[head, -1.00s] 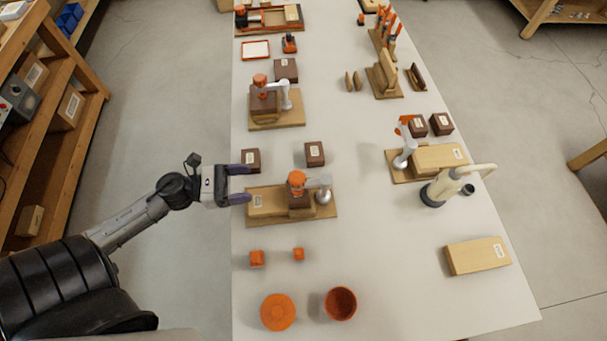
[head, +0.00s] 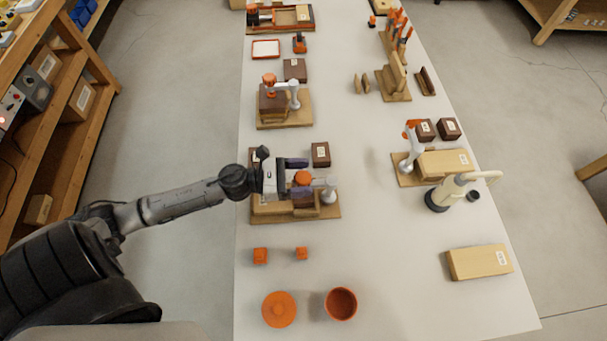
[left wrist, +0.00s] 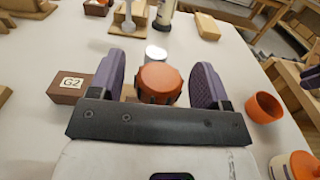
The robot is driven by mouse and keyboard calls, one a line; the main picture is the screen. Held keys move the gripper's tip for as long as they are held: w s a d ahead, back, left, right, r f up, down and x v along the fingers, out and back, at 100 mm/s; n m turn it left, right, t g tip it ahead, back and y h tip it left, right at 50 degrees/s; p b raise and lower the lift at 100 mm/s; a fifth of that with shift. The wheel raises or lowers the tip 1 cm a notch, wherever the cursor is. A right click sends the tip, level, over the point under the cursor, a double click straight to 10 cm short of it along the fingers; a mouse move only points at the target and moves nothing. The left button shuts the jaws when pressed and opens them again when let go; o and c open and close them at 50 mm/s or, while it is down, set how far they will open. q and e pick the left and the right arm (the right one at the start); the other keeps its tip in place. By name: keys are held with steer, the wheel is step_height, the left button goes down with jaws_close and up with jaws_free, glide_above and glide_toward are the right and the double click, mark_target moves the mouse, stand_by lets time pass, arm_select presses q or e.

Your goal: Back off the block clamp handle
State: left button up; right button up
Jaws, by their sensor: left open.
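The nearest block clamp has an orange handle (head: 303,177), a silver arm and post (head: 329,192), and a wooden base (head: 272,217) on the left of the bench. My left gripper (head: 304,179) is open over this clamp, its purple fingers on either side of the handle. In the left wrist view the round orange handle (left wrist: 159,81) sits between the two fingers, with a visible gap on each side. The clamped block is mostly hidden beneath the gripper.
Brown blocks (head: 320,154) stand just behind the clamp; one is labelled G2 (left wrist: 70,86). A cream lamp-like device (head: 452,192) stands right. The bench centre is clear.

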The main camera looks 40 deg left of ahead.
arm_select(q)
steer(key=shift+w+d, duration=0.2)
steer(key=c, duration=0.9)
steer(key=shift+c, duration=0.2)
